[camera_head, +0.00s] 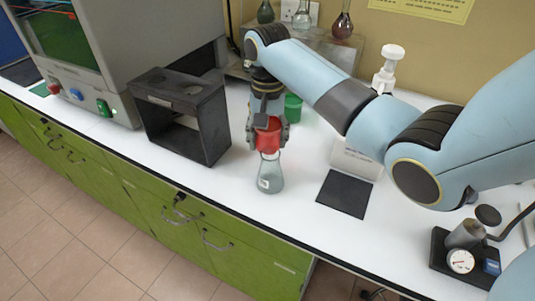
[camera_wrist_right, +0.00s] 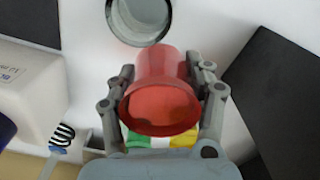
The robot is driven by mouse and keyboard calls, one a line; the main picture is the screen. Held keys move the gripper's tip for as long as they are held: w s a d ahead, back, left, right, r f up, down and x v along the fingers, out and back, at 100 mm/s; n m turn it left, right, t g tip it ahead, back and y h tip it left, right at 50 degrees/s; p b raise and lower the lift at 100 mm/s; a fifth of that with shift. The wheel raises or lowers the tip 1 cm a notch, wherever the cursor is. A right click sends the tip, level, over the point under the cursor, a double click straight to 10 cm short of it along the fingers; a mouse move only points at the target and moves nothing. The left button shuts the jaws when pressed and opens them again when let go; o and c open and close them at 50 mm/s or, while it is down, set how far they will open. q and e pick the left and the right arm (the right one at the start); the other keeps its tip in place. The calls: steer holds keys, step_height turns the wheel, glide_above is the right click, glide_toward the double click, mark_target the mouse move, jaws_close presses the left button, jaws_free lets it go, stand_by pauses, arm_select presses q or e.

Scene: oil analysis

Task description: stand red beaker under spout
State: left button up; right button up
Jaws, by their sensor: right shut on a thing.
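My right gripper (camera_head: 268,138) is shut on the red beaker (camera_head: 268,128), with a finger on each side of it. In the head view the beaker appears just above and behind the neck of a clear conical flask (camera_head: 269,178). The right wrist view shows the beaker (camera_wrist_right: 160,95) between the two fingers of the right gripper (camera_wrist_right: 165,85), its round red end facing the camera. I cannot make out a spout for certain; a white-topped dispenser (camera_head: 390,58) stands at the back, partly behind my right arm. My left gripper is not in view.
A black open-fronted box (camera_head: 152,101) stands left of the gripper. A green beaker (camera_head: 293,108) is close behind it. A small gauge device (camera_head: 461,261) stands further right. The front bench strip is clear.

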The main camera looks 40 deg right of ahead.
step_height(320, 180, down, 3)
steer(key=shift+a+r, duration=0.1)
step_height(320, 180, down, 2)
steer(key=shift+f, duration=0.5)
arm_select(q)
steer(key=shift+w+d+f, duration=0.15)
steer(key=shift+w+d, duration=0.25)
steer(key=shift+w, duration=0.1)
arm_select(e)
steer(key=shift+f, duration=0.1)
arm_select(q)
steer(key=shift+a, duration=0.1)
arm_select(e)
steer(key=o, duration=1.1)
